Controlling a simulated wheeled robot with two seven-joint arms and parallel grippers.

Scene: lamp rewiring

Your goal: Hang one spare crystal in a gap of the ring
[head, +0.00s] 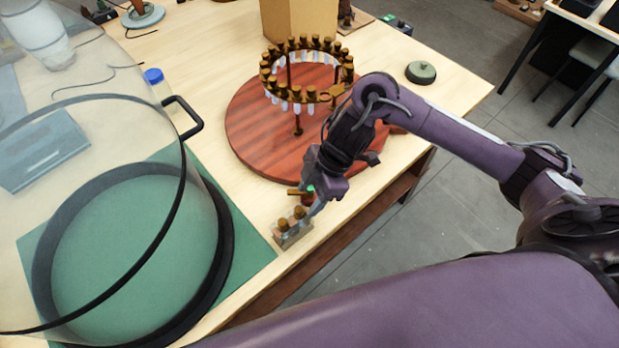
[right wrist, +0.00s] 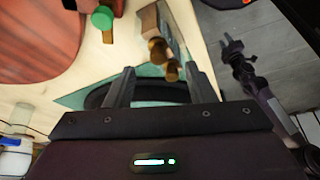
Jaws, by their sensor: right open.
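The ring (head: 268,84) stands level on a post above a round red-brown wooden base (head: 250,135), with several brass caps and pale crystals hanging below it. Which places on the ring are gaps is too small to tell. A small rack (head: 293,238) near the table's front edge holds spare crystals with brass caps (head: 284,225). My right gripper (head: 309,205) is just above and beside the rack, its jaws open. In the right wrist view, the brass caps (right wrist: 172,71) show between and beyond the open fingers (right wrist: 158,70).
A large clear cover with a black rim (head: 222,245) and handle (head: 190,118) stands on a green mat (head: 262,252) at left. A green item (right wrist: 103,17) lies near the rack.

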